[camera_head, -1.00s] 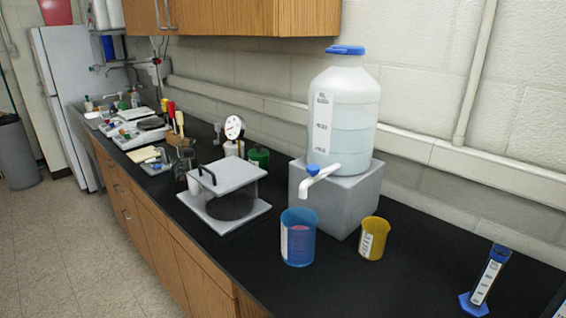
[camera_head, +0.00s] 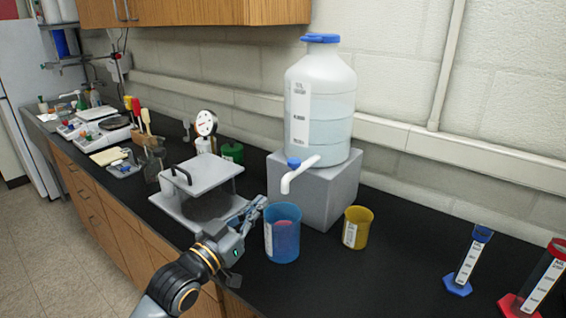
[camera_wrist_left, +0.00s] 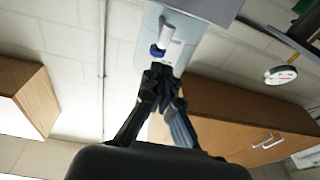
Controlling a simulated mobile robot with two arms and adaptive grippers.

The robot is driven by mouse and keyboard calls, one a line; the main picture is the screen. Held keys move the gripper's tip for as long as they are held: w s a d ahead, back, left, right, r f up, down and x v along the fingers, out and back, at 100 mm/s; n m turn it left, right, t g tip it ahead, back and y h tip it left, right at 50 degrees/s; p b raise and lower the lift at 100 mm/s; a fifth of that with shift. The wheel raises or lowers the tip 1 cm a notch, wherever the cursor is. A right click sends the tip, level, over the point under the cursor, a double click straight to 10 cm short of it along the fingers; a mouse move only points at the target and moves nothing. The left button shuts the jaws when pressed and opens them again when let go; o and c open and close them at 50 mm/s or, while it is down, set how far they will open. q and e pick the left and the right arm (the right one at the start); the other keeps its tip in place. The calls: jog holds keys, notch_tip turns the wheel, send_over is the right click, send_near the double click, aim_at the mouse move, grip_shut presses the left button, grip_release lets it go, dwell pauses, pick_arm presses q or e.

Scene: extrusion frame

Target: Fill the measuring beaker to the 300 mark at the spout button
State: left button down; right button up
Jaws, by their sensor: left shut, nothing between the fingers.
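A large clear bottle (camera_head: 326,120) with a blue cap and pale liquid stands on a grey block (camera_head: 325,195). Its white spout (camera_head: 303,175) points down and left, with a blue spout button (camera_head: 293,162) on top. A blue measuring beaker (camera_head: 282,241) with a white label stands on the counter, below and in front of the spout; its fill level cannot be read. My left gripper (camera_head: 259,203) is shut and empty, just left of the blue beaker's rim. In the left wrist view its fingertips (camera_wrist_left: 160,70) point towards the spout button (camera_wrist_left: 157,51). My right gripper is out of view.
A yellow beaker (camera_head: 357,228) stands right of the blue one. Blue (camera_head: 468,262) and red (camera_head: 541,284) cylinders stand at the right. The counter (camera_head: 400,255) between is clear.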

pick_arm(q)
notch_tip(320, 180, up, 7)
jog(key=w+t+h, duration=0.1)
jog(key=h, duration=0.1)
jog(key=shift+w+f+m, duration=0.2)
jog(key=shift+w+m, duration=0.15)
jog(key=shift+m, duration=0.05)
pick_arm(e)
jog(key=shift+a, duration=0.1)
pick_arm(q)
jog(key=shift+w+a, duration=0.1)
jog(key=shift+a, duration=0.05)
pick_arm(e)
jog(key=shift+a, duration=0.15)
pick_arm(q)
notch_tip(320, 180, up, 4)
jog(key=p, duration=0.4)
send_over(294, 162)
jog(key=s+a, duration=0.2)
jog(key=shift+w+a+f, duration=0.2)
jog(key=shift+w, duration=0.05)
notch_tip(294, 162, down, 4)
jog(key=shift+r+p, duration=0.25)
jog(key=shift+p, duration=0.2)
jog(key=shift+a+f, duration=0.1)
jog(key=shift+f, duration=0.4)
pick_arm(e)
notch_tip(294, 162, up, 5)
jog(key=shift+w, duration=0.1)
